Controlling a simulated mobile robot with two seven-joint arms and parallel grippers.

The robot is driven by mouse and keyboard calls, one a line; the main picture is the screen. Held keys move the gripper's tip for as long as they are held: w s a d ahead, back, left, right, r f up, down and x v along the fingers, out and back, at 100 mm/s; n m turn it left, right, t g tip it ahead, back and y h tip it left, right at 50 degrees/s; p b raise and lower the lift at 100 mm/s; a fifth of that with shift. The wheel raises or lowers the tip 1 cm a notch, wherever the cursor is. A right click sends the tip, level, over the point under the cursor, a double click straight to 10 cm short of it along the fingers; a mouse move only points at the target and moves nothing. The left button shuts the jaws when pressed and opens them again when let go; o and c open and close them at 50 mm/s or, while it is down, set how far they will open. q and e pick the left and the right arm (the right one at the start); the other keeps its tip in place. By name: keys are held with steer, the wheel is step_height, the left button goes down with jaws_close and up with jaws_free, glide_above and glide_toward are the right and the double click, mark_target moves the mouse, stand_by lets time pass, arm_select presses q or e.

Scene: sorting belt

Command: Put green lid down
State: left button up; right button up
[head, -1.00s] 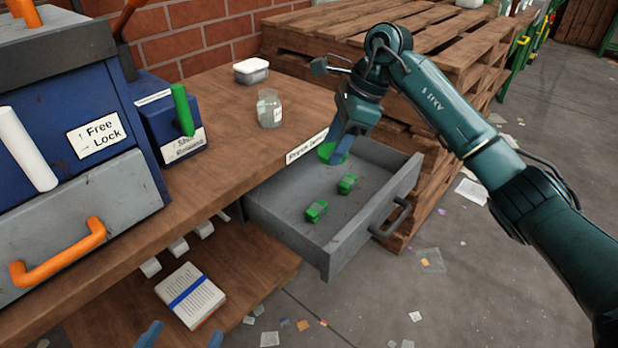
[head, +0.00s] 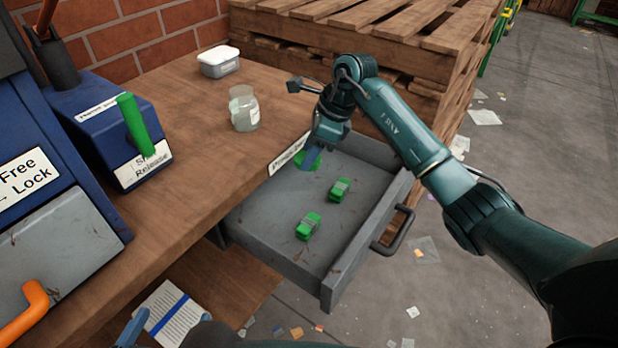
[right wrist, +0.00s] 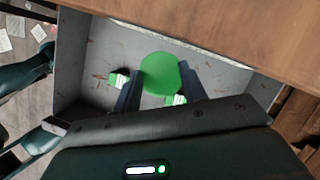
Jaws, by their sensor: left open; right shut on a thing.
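The round green lid (head: 304,166) is in the far part of the open grey drawer (head: 262,223). My right gripper (head: 311,157) is shut on it, fingers pointing down. In the right wrist view the lid (right wrist: 160,72) shows as a flat green disc between the two dark fingers (right wrist: 158,92). I cannot tell whether the lid touches the drawer floor. My left gripper (head: 133,328) shows only partly at the bottom edge of the head view, open and away from the drawer.
Two green blocks, a nearer one (head: 309,226) and a farther one (head: 339,190), lie in the drawer. A glass jar (head: 244,108) and a white-lidded tub (head: 218,62) stand on the bench (head: 190,170). A blue box with a green lever (head: 135,124) stands left.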

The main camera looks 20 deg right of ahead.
steer(key=shift+o, duration=0.2)
step_height(320, 180, down, 7)
steer(key=shift+f+b, duration=0.2)
steer(key=shift+b, duration=0.3)
arm_select(q)
steer(key=shift+w+d+f+m, duration=0.2)
steer(key=shift+d+f+m, duration=0.1)
steer(key=shift+f, duration=0.4)
steer(key=shift+d+f+b, duration=0.1)
steer(key=shift+f+b, duration=0.25)
arm_select(e)
steer(key=shift+f, duration=0.55)
arm_select(q)
steer(key=shift+f, duration=0.1)
arm_select(e)
steer(key=shift+f, duration=0.15)
steer(key=o, duration=1.3)
steer(key=shift+o, duration=0.2)
steer(key=shift+r, duration=0.2)
